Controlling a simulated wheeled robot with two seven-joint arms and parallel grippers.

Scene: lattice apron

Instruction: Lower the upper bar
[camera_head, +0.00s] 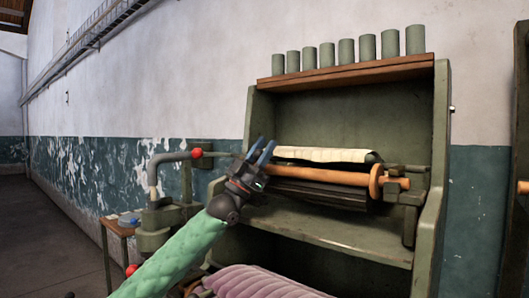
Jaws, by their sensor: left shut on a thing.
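The upper bar (325,176) is an orange-brown wooden bar with a round collar near its right end. It lies level across the front of the green machine (436,150), by a dark roller with a pale sheet (325,154). My left gripper (261,150), with blue fingers pointing up, is at the bar's left end and shut on it. The fingers and wrist hide that end and the exact grip. My right gripper is not in view.
Several green cylinders (346,51) stand on the top wooden shelf. A small wooden table (117,228) stands at the left. The floor (45,235) at far left is clear.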

